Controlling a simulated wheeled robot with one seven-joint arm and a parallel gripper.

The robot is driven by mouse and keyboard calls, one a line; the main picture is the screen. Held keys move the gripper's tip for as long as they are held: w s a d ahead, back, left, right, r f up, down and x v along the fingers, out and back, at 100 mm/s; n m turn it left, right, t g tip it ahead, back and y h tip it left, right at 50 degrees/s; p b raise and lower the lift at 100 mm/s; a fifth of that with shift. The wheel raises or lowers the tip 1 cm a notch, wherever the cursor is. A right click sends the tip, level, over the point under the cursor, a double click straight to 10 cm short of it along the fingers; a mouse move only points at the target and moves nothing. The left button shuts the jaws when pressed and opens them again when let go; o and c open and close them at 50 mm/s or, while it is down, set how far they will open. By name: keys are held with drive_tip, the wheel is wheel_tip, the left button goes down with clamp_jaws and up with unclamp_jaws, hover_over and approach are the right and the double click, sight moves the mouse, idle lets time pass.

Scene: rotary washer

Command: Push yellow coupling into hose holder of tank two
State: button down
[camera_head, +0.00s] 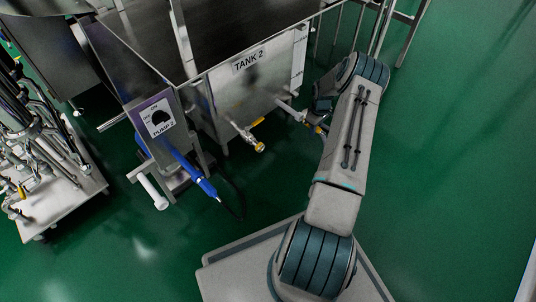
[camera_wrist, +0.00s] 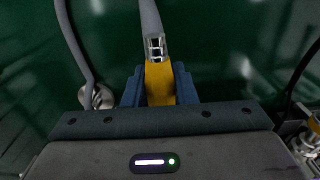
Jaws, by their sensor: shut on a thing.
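My gripper (camera_wrist: 158,88) is shut on the yellow coupling (camera_wrist: 158,80) in the wrist view. A silver fitting and a grey hose (camera_wrist: 151,18) run on from the coupling's far end. In the head view my gripper (camera_head: 318,127) is beside the front of tank two (camera_head: 246,92), near its lower right. A pale tube (camera_head: 288,110) reaches from the tank side towards my gripper. I cannot tell whether it is the hose holder or the hose. The coupling is mostly hidden by my arm there, and its contact with a holder cannot be made out.
A valve outlet with a yellow handle (camera_head: 258,121) sticks out of the tank front, left of my gripper. A pump box (camera_head: 160,117) with a blue handle stands further left. Metal rails (camera_head: 385,30) rise behind my arm. Green floor to the right is clear.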

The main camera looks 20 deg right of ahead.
drive_tip(key=shift+w+a, duration=0.25)
drive_tip(key=shift+w, duration=0.45)
drive_tip(key=c, duration=1.1)
unclamp_jaws()
wheel_tip(320, 180, up, 14)
drive_tip(key=p, duration=0.6)
drive_tip(key=shift+f, duration=0.1)
